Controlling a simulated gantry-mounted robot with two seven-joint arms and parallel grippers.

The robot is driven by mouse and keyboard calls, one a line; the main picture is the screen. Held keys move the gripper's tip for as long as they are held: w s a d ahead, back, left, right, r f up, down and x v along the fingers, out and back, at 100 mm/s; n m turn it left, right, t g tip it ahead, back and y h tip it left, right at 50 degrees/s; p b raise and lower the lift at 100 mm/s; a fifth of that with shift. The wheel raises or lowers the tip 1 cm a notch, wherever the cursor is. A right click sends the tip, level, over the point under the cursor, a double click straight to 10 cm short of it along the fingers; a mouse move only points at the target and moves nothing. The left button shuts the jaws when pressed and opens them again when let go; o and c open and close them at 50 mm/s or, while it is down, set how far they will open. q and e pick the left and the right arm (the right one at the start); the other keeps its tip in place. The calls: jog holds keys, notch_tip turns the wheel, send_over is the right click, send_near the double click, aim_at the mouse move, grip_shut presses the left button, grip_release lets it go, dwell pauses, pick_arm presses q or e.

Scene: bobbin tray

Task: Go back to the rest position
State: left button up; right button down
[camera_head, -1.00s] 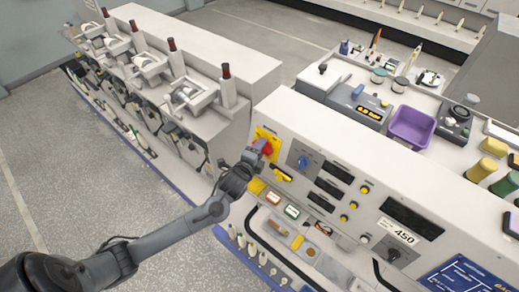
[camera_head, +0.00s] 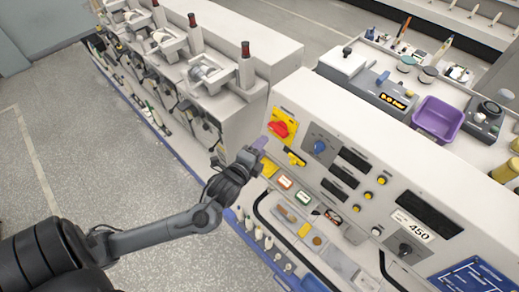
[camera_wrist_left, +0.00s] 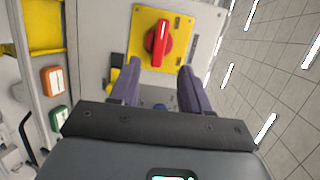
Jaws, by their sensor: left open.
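My left gripper (camera_head: 258,152) is in front of the machine's control panel, at the lower left of the red rotary switch (camera_head: 279,129) on its yellow plate. In the left wrist view the two purple fingers (camera_wrist_left: 157,88) are spread apart with nothing between them. The red switch (camera_wrist_left: 158,43) is beyond the fingertips there, apart from them, with its handle upright in that picture. My right gripper is in neither view.
The white control panel (camera_head: 330,125) carries several knobs and buttons, an orange button (camera_wrist_left: 52,80) and a green button (camera_wrist_left: 60,119). A purple tray (camera_head: 438,118) sits on the bench behind. Open grey floor (camera_head: 75,150) lies to the left.

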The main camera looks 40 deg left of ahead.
pick_arm(q)
jog(key=shift+s+r, duration=0.1)
jog(key=shift+s, duration=0.05)
dwell(0.3)
jog(key=s+d+f+n+g+h, duration=0.1)
jog(key=s+d+f+n+g, duration=0.2)
jog(key=s, duration=0.3)
jog(key=s+d+f+n+g+h+p, duration=0.1)
jog(key=s+d+f+n+g+h, duration=0.1)
jog(key=s+n, duration=0.4)
jog(key=s+d+f+n+g+h, duration=0.1)
jog(key=s+d+f+n+g, duration=0.3)
jog(key=s+d+g, duration=0.2)
jog(key=shift+s+d, duration=0.35)
jog(key=shift+s, duration=0.8)
